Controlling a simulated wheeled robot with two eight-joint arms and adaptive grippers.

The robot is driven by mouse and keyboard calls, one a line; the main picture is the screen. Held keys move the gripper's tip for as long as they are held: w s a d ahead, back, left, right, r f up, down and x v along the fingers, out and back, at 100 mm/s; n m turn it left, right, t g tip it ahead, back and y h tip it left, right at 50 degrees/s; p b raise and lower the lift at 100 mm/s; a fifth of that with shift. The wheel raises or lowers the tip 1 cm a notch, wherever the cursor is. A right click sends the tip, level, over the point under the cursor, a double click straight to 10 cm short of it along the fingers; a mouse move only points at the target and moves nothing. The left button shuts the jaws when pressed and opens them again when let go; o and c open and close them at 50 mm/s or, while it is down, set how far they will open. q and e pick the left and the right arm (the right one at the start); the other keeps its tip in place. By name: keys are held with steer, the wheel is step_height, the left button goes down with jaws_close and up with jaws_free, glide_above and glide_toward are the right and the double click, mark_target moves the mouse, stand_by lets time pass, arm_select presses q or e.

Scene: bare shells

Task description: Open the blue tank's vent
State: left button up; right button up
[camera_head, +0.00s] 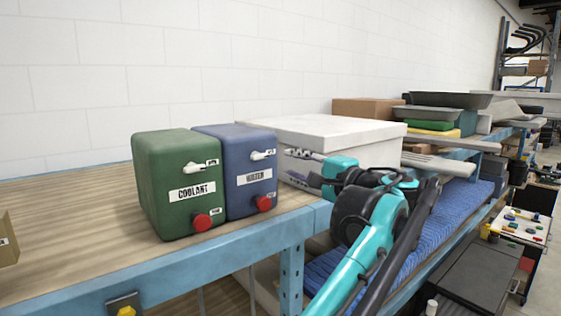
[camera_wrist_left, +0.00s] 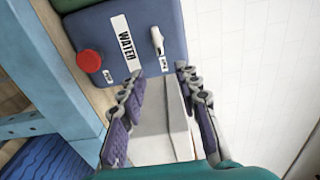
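The blue tank (camera_head: 235,190) stands upright on the wooden bench top, right beside a green tank. It has a white lever (camera_head: 258,155) high on its front, a WATER label and a red knob (camera_head: 263,203) low down. In the left wrist view the blue tank (camera_wrist_left: 183,45) is ahead of the fingers, with the white lever (camera_wrist_left: 157,38) just beyond the gap between them. My left gripper (camera_head: 286,165) is open and empty, to the right of the tank's front and apart from the lever. The left wrist view shows the spread fingers (camera_wrist_left: 160,71). My right gripper is out of view.
The green tank (camera_head: 165,195), labelled COOLANT, has its own white lever and red knob. A large white box (camera_head: 320,130) stands behind my left gripper. A cardboard box (camera_head: 367,109) and trays are farther back. The bench's blue front edge (camera_head: 210,250) runs below the tanks.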

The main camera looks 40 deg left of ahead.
arm_select(q)
steer(key=shift+v, duration=1.5)
